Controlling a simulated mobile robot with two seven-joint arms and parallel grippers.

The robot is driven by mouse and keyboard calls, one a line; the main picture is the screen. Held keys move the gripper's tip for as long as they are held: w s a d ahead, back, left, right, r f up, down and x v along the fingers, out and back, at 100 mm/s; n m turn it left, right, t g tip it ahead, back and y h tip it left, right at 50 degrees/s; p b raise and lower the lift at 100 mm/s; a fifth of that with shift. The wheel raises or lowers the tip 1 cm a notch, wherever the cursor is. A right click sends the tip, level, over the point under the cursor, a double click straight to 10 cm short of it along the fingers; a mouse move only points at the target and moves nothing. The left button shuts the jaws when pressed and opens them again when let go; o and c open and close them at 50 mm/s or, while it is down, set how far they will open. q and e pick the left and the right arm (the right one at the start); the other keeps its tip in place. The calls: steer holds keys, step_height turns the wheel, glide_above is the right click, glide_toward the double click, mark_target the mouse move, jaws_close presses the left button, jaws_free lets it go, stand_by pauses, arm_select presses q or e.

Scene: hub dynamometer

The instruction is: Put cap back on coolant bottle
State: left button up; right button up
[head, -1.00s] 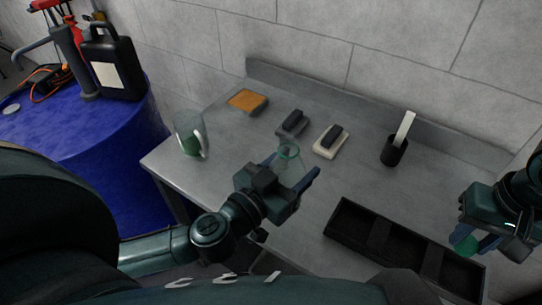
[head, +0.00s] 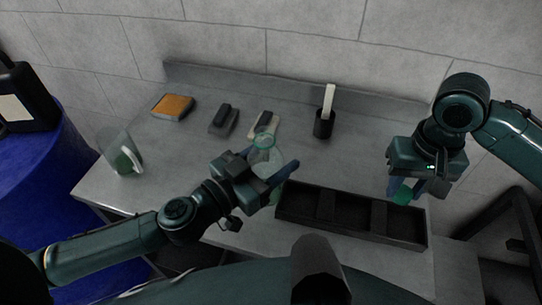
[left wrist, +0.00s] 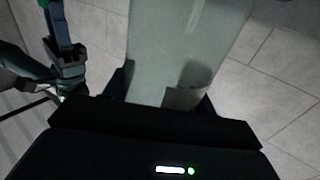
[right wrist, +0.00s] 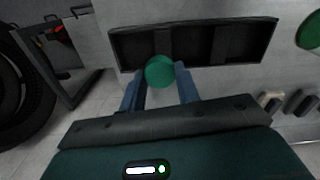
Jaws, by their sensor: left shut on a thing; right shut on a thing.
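My left gripper (head: 268,182) is shut on the clear, greenish coolant bottle (head: 264,156), held near the tray's left end in the head view. The bottle's open-looking top faces the camera. In the left wrist view the pale, translucent bottle (left wrist: 185,45) fills the upper middle between the fingers. My right gripper (head: 405,192) is shut on the small green cap (head: 403,196), above the tray's right end. The cap also shows between blue fingertips in the right wrist view (right wrist: 160,70). Cap and bottle are well apart.
A black divided tray (head: 350,232) lies at the grey table's front. A clear jug with green contents (head: 124,158) stands at left. An orange pad (head: 172,106), two dark-topped blocks and a black cup (head: 322,125) with a white stick stand behind. A blue drum (head: 45,190) is at far left.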

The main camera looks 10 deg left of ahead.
steer(key=a+r+n, duration=0.2)
steer(key=a+r, duration=0.7)
steer(key=a, duration=0.4)
steer(key=w+a+r+n, duration=0.1)
steer(key=a+r+n, duration=0.2)
steer(key=a+r, duration=0.6)
steer(key=a, duration=0.3)
steer(key=shift+a, duration=0.4)
steer(key=shift+f, duration=1.95)
steer(key=shift+f, duration=0.85)
steer(key=shift+f, duration=0.6)
